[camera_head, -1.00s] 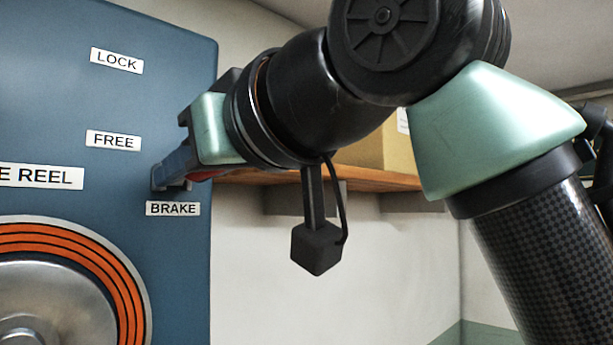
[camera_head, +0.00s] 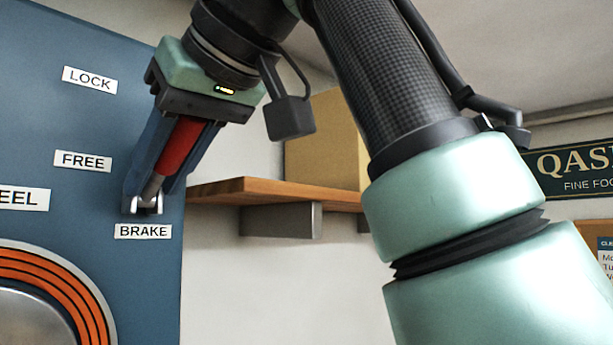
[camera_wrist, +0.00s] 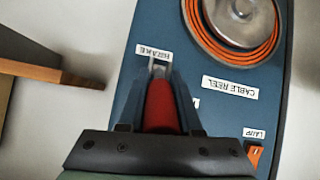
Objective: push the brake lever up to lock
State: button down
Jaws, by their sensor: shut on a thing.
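The brake lever (camera_head: 181,146) has a red grip and a grey metal shank that runs down to a pivot bracket just above the BRAKE label (camera_head: 143,231). It slants upward and out from the blue panel. My gripper (camera_head: 150,180) is shut on the lever, its dark blue fingers along both sides of the red grip. In the wrist view the red grip (camera_wrist: 160,105) lies between the fingers, and the pivot shows beyond them. The LOCK label (camera_head: 90,79) is higher on the panel, above the FREE label (camera_head: 82,160). My gripper's body hides the lever's upper end.
The cable reel (camera_head: 45,285) with orange cable is on the panel, lower left. A wooden shelf (camera_head: 235,190) with a cardboard box (camera_head: 325,140) stands right of the panel, behind my arm. In the wrist view, an orange lamp switch (camera_wrist: 254,156) is at lower right.

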dwell(0.3)
jog(key=c, duration=0.6)
grip_release()
